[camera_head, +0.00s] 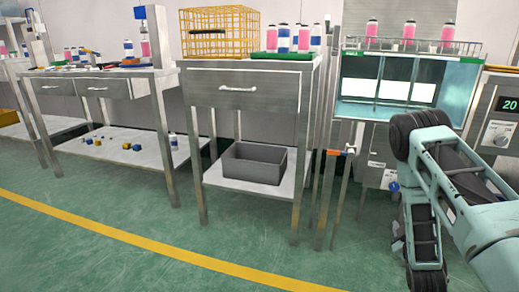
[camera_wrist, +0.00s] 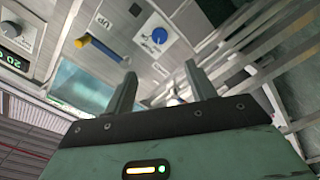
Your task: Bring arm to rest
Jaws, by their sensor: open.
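My gripper (camera_wrist: 160,69) is open in the wrist view, with its two fingers apart and nothing between them. Beyond the fingers the wrist view shows a steel panel with a blue knob (camera_wrist: 159,36) and a blue-and-yellow handle (camera_wrist: 100,48), seen tilted. In the head view my arm (camera_head: 447,180) stands at the right, bent, with its lower part hanging down in front of the steel machine. My gripper cannot be made out in the head view.
A steel table (camera_head: 250,92) with a drawer holds a yellow wire basket (camera_head: 220,32) and several cans; a grey bin (camera_head: 253,163) is on its lower shelf. A glass-fronted tank (camera_head: 387,80) stands behind my arm. The green floor in front is clear.

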